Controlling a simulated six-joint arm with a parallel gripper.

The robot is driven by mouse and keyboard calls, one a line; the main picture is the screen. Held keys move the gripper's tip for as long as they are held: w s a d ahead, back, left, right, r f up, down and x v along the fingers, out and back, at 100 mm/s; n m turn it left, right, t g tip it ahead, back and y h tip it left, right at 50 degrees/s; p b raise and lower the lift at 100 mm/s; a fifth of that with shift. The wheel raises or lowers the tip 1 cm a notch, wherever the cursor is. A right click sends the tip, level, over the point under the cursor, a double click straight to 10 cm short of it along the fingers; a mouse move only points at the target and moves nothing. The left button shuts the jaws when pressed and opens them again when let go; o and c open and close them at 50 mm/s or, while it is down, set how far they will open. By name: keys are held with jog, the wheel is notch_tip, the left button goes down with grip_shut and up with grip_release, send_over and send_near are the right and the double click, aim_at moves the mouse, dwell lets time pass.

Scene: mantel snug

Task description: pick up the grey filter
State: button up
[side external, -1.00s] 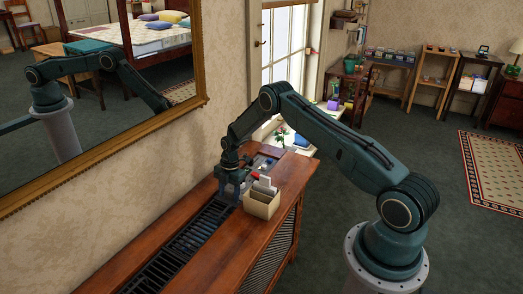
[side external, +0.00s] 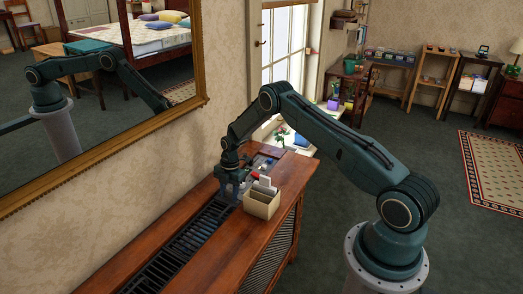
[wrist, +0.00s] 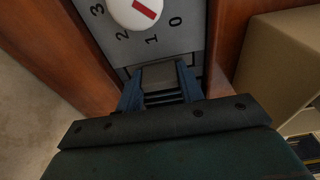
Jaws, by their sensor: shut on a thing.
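My gripper (wrist: 158,80) points down into a recess in the top of the wooden cabinet; it also shows in the side view (side external: 231,188). Its two blue fingers are shut on a grey piece, which I take to be the grey filter (wrist: 158,75). The piece sits just below the edge of a grey control panel, with dark slats showing behind it between the fingers. In the side view the fingers and arm hide the filter. I cannot tell whether it is clear of the recess.
The grey panel (wrist: 80,28) carries a white dial (wrist: 125,12) with a red mark. A tan box (side external: 260,207) holding upright cards stands close to my gripper's right. Dark slats (side external: 190,240) run along the wooden cabinet (side external: 125,263). A gilt-framed mirror (side external: 130,127) hangs on the wall.

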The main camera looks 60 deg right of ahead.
notch_tip(320, 180, up, 20)
dwell(0.7)
dwell(0.5)
